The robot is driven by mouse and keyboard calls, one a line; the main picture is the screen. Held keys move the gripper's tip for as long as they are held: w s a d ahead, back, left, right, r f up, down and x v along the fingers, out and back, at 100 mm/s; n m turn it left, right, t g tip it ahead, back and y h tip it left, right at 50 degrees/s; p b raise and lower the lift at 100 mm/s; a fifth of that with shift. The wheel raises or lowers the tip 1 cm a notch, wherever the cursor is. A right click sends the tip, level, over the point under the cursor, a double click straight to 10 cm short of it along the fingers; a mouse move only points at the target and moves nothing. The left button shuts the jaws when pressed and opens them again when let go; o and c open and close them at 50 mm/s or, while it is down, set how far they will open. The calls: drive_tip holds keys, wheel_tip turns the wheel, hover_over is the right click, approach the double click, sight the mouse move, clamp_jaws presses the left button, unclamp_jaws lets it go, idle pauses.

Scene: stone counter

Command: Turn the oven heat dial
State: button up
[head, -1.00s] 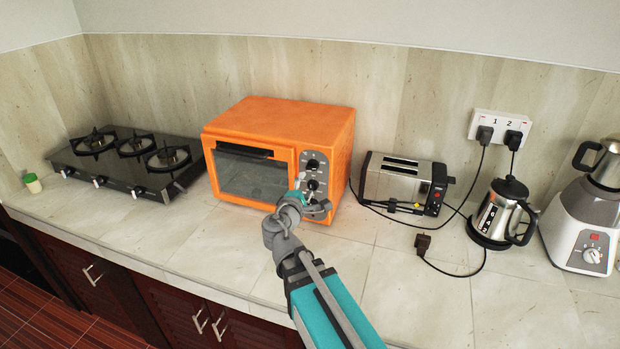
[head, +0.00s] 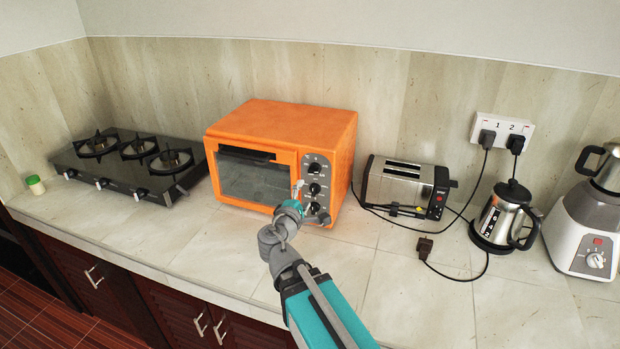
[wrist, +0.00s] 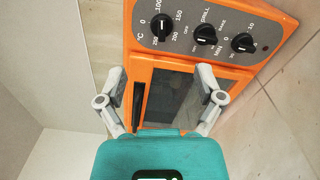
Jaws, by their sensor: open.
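The orange oven (head: 275,117) stands on the counter, with a dark panel of three black dials right of its glass door. The heat dial (head: 315,167), marked in °C, is the top one in the head view. In the wrist view the heat dial (wrist: 161,26) is the leftmost, its pointer line visible. My gripper (head: 297,190) is in front of the oven, left of the lower dials. In the wrist view my gripper (wrist: 162,76) is open and empty, its fingers spread over the door area, below the heat dial and apart from it.
A toaster (head: 402,187) with its cord stands right of the oven, then a kettle (head: 502,215) and a blender (head: 590,235). A gas hob (head: 130,165) is at the left. The counter before the oven is clear.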

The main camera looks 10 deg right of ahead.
sight(312, 171)
drive_tip(key=m, duration=0.6)
drive_tip(key=a+m, duration=0.1)
drive_tip(key=m, duration=0.5)
drive_tip(key=a+m, duration=0.1)
drive_tip(key=m, duration=0.5)
drive_tip(key=shift+s+a+f+m, duration=0.1)
drive_tip(key=shift+s+f+m, duration=0.05)
drive_tip(key=shift+s+m, duration=0.2)
drive_tip(key=shift+w, duration=0.1)
drive_tip(key=x, duration=1.3)
drive_tip(key=shift+w+d, duration=0.2)
